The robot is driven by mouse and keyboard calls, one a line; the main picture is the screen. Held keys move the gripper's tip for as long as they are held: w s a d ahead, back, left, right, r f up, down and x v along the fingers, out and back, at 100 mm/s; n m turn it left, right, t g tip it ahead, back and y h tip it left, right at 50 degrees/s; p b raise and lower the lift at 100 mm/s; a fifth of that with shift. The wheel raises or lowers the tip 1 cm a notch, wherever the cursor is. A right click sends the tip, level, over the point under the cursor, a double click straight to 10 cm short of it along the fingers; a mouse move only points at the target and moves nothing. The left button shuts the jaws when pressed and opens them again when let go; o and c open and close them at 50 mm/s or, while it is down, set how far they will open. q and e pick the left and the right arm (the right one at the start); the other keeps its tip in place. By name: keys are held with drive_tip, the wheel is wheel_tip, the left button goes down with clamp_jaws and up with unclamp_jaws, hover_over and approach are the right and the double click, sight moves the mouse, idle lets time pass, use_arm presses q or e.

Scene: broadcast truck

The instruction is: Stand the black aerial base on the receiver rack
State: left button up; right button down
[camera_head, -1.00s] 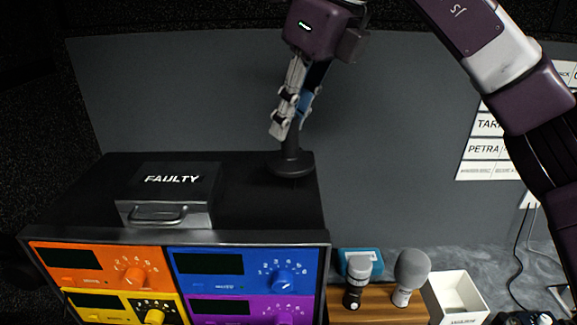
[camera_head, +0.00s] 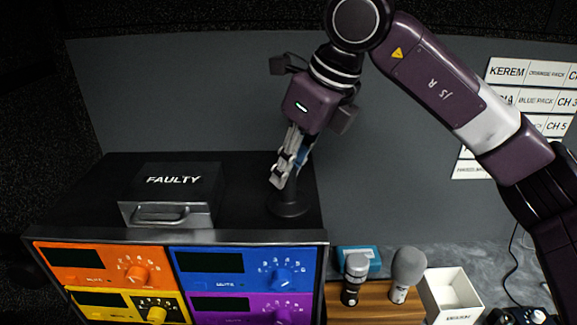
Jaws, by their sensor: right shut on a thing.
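The black aerial base (camera_head: 288,205) is a round dark disc with a short stem. It is upright over the right part of the top of the receiver rack (camera_head: 245,195). I cannot tell for sure whether its disc touches the rack top. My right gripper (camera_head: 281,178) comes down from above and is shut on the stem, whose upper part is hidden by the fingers. My left gripper is not in view.
A box marked FAULTY (camera_head: 172,190) stands on the rack, left of the aerial base. Right of the rack, a wooden board (camera_head: 375,312) holds two microphones (camera_head: 355,278) (camera_head: 405,272). A white open box (camera_head: 450,292) and a blue case (camera_head: 360,256) are nearby.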

drive_tip(key=c, duration=1.8)
unclamp_jaws()
drive_tip(key=shift+o, duration=0.2)
drive_tip(key=shift+r, duration=0.15)
drive_tip(key=shift+d+r, duration=0.15)
drive_tip(key=shift+r, duration=0.1)
drive_tip(key=b+v, duration=0.2)
drive_tip(key=v, duration=0.9)
drive_tip(key=shift+r, duration=0.2)
drive_tip(key=shift+s, duration=0.1)
